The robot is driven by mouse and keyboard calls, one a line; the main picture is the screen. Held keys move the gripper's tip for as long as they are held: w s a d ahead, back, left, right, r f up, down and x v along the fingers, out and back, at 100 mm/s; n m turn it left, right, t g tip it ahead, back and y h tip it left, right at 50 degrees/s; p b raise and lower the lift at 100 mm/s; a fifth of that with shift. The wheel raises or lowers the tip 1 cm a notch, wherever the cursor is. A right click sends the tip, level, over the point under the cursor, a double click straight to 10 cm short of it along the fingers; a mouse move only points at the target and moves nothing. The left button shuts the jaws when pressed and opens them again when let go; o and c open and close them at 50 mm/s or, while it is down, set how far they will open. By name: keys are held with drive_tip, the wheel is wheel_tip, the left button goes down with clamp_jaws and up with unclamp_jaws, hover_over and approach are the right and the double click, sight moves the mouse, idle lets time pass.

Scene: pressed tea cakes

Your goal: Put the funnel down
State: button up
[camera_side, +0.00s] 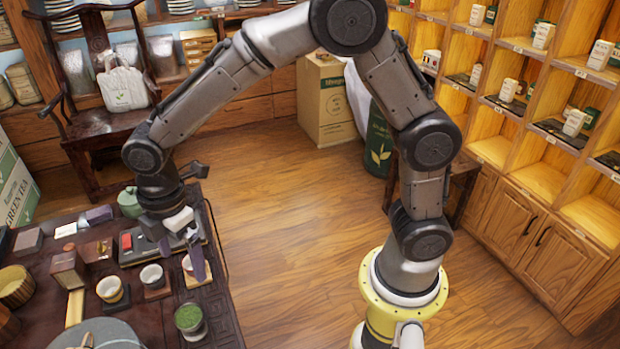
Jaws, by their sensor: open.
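My gripper (182,258) is over the right part of the dark tea table, pointing down with its fingers apart. A small pale, round-rimmed piece (188,264) shows just below and partly behind the fingers, above a light wooden block (197,281). It may be the funnel or another cup; the fingers hide too much of it to tell. I cannot see whether the fingers touch it. No other funnel can be made out.
Two pale cups (152,276) (110,289) on dark stands are left of my gripper. A glass with green contents (189,319) stands in front. A green teapot (130,202), dark boxes (67,268) and a large round grey thing (98,334) crowd the table (225,315).

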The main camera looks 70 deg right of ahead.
drive_tip(key=s+d+r+m+t, duration=0.3)
drive_tip(key=s+d+r+m, duration=0.55)
drive_tip(key=d+r, duration=0.3)
drive_tip(key=s+d+m+t, duration=0.1)
drive_tip(key=s+d+m, duration=0.2)
drive_tip(key=s, duration=0.3)
drive_tip(key=s+d+m+t, duration=0.1)
drive_tip(key=s+d+m, duration=0.2)
drive_tip(key=s+m, duration=0.1)
drive_tip(key=shift+s, duration=0.9)
drive_tip(key=shift+m, duration=0.25)
